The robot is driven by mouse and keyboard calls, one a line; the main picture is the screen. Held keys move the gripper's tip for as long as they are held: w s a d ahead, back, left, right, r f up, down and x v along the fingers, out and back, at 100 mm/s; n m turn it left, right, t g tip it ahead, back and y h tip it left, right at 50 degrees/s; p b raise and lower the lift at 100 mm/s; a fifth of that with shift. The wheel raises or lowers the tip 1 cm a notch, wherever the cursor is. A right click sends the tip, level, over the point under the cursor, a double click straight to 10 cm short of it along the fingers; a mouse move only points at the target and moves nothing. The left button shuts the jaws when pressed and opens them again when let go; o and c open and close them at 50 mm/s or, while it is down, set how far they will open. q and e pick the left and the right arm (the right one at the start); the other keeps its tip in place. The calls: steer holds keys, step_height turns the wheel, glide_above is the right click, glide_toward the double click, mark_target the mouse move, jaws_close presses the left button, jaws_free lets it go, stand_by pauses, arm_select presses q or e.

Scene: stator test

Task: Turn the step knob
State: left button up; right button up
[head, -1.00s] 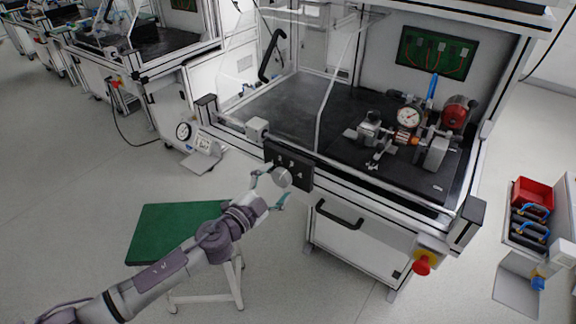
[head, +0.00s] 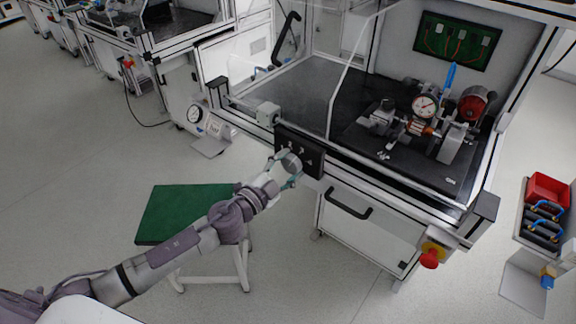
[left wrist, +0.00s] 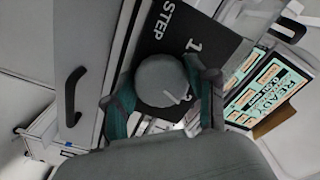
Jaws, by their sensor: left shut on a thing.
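The step knob (head: 291,162) is a round grey knob on a black panel (head: 312,158) at the front edge of the workbench. In the left wrist view the knob (left wrist: 161,80) has a light pointer mark, and the black panel (left wrist: 205,37) reads "STEP" with a "1". My left gripper (head: 284,170) is shut on the knob, with one teal finger on either side of it. In the left wrist view the fingers of the left gripper (left wrist: 163,100) flank the knob. The right gripper is not in view.
The bench bears a gauge (head: 425,106) and a red motor (head: 472,103) behind a clear guard. A red emergency button (head: 430,259) sits on the bench front at right. A green-topped stool (head: 180,211) stands below my left arm. Trays (head: 541,228) are at far right.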

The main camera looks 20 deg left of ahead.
arm_select(q)
steer(key=shift+m, duration=0.3)
steer(key=m, duration=0.4)
steer(key=shift+r+p, duration=0.1)
steer(key=shift+p, duration=0.25)
steer(key=m, duration=0.4)
steer(key=shift+r, duration=0.1)
steer(key=shift+m, duration=0.4)
steer(key=o, duration=1.2)
steer(key=shift+c, duration=0.2)
steer(key=v, duration=1.2)
